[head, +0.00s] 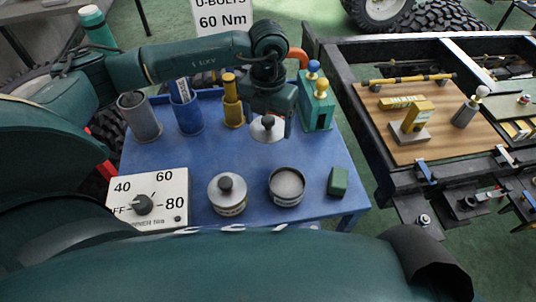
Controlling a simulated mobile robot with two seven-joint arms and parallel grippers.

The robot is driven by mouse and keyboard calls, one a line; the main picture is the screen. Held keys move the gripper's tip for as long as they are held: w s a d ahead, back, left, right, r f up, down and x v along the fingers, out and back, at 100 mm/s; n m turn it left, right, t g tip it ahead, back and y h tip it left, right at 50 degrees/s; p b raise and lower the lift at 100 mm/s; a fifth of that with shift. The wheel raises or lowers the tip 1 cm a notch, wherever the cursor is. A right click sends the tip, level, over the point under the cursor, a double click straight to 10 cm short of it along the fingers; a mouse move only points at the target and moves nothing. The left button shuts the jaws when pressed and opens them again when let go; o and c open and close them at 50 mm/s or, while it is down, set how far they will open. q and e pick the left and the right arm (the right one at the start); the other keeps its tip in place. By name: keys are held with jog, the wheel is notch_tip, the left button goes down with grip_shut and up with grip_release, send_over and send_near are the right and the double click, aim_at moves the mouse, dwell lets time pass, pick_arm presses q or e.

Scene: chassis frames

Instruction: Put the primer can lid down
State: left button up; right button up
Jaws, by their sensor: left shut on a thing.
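My left gripper (268,112) is over the blue table, shut on the dark knob of a round silver lid (262,136). The lid appears held above the table top, behind the two cans; its exact height is hard to judge. An open can (286,188) with grey contents stands at the front middle of the table. To its left stands a similar can with its lid on (228,194), topped by a dark knob. The can labels are too small to read. My right gripper is not in view.
On the blue table (215,158) are a grey cup (140,117), a blue holder (186,108), a yellow holder (232,102), a green box with knobs (317,102), a small green block (338,181) and a dial panel (150,197). The chassis frame (372,145) borders the right.

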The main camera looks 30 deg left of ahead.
pick_arm(q)
send_near(268, 158)
notch_tip(268, 158, down, 5)
jog(key=shift+f+p, duration=0.1)
jog(key=shift+p, duration=0.3)
jog(key=shift+f, duration=0.35)
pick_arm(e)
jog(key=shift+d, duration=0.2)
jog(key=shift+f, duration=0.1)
pick_arm(q)
jog(key=shift+f, duration=0.2)
jog(key=o, duration=1)
jog(key=shift+c, duration=0.2)
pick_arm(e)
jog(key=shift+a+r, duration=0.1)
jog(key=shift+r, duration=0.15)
